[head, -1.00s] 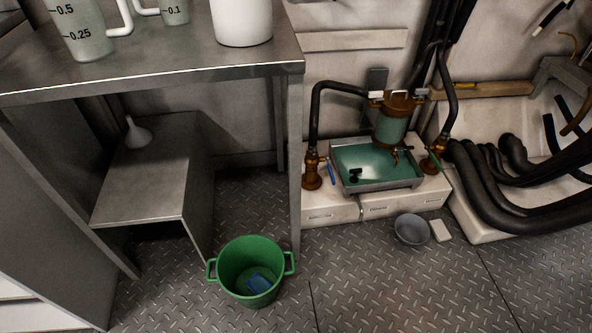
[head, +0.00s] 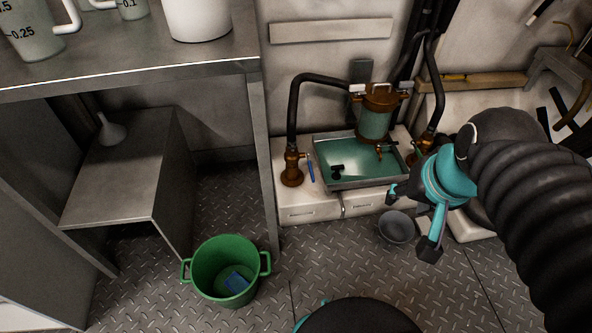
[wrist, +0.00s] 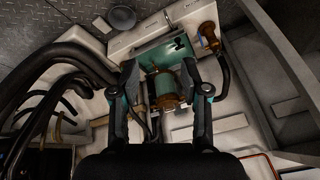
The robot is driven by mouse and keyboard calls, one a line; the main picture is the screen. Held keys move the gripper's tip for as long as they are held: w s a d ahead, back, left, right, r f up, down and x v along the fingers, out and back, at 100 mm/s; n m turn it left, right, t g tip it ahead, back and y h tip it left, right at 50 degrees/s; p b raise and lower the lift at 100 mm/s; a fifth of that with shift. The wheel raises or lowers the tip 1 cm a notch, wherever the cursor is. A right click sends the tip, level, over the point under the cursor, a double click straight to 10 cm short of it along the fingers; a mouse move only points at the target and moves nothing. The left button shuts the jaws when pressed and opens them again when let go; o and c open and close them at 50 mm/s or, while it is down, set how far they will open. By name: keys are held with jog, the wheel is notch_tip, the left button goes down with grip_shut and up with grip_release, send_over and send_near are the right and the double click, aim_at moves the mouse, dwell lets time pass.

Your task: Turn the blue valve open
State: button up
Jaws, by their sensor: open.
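The blue valve is a slim blue handle (head: 311,172) on a brass fitting (head: 292,168), left of the shallow tray of green liquid (head: 352,184). The handle points steeply downward in the head view. In the wrist view the blue handle (wrist: 204,42) shows small at the upper right beside its brass fitting. My gripper (head: 412,220) is at the right of the head view, apart from the valve and to its right. Its fingers are spread and empty. In the wrist view my gripper (wrist: 160,75) frames the brass-and-green filter housing (wrist: 163,88) from a distance.
A green bucket (head: 208,262) with a blue item inside stands on the floor. A grey bowl (head: 396,228) sits before the white base. A metal bench (head: 262,150) bounds the left. Black hoses (wrist: 55,65) crowd the wrist view's left. Floor between bucket and bowl is clear.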

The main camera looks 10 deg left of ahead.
jog(key=w+a+f+m+g+y+b, duration=0.25)
jog(key=w+a+f+m+y, duration=0.35)
jog(key=w+f+m, duration=0.3)
jog(key=w+a+f+m+g+y+b, duration=0.25)
jog(key=w+a+f+m+y, duration=0.35)
jog(key=m, duration=0.4)
jog(key=m+t+y+b, duration=0.35)
jog(key=m+t, duration=0.55)
jog(key=m, duration=1.2)
send_near(311, 172)
jog(key=shift+h, duration=0.25)
jog(key=x, duration=1)
jog(key=shift+w+f+b, duration=0.3)
jog(key=shift+w+b, duration=0.1)
jog(key=shift+w, duration=0.05)
jog(key=shift+c, duration=0.3)
grip_shut()
